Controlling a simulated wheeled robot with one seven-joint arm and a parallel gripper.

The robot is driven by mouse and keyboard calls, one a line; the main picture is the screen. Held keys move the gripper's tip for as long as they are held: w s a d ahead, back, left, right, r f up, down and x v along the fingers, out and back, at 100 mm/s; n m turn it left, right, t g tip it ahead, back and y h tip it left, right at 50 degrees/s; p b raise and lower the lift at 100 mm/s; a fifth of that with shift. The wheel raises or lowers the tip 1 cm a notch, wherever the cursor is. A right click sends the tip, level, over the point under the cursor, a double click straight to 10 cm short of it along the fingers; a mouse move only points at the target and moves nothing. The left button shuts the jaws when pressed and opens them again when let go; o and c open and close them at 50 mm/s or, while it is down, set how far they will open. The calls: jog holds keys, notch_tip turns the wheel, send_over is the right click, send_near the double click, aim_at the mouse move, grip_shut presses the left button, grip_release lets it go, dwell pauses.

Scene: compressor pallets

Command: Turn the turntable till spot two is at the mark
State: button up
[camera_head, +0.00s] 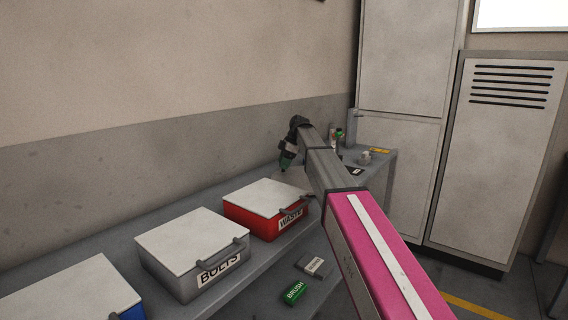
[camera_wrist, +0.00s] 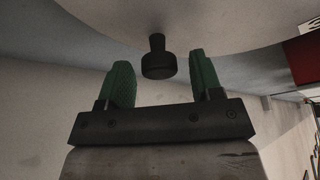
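My gripper (camera_head: 286,163) points down over the far part of the bench, beyond the red bin. In the wrist view its two green fingers are apart, with a dark knob (camera_wrist: 158,68) in the gap between their tips. I cannot tell whether either finger touches the knob. The knob joins a pale surface with a curved edge (camera_wrist: 225,38), which looks like the turntable. In the head view the turntable cannot be made out clearly; my arm covers part of that area. No spot numbers or mark can be read in either view.
Lidded bins stand along the bench (camera_head: 120,235): a blue one (camera_head: 132,311), a grey BOLTS bin (camera_head: 195,258) and a red WASTE bin (camera_head: 265,218). A green BRUSH box (camera_head: 294,291) lies on a lower level. Small bottles (camera_head: 336,140) stand at the bench's far end, near tall cabinets (camera_head: 490,165).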

jog(key=v, duration=1)
jog(key=shift+r, duration=0.4)
jog(key=shift+d, duration=0.25)
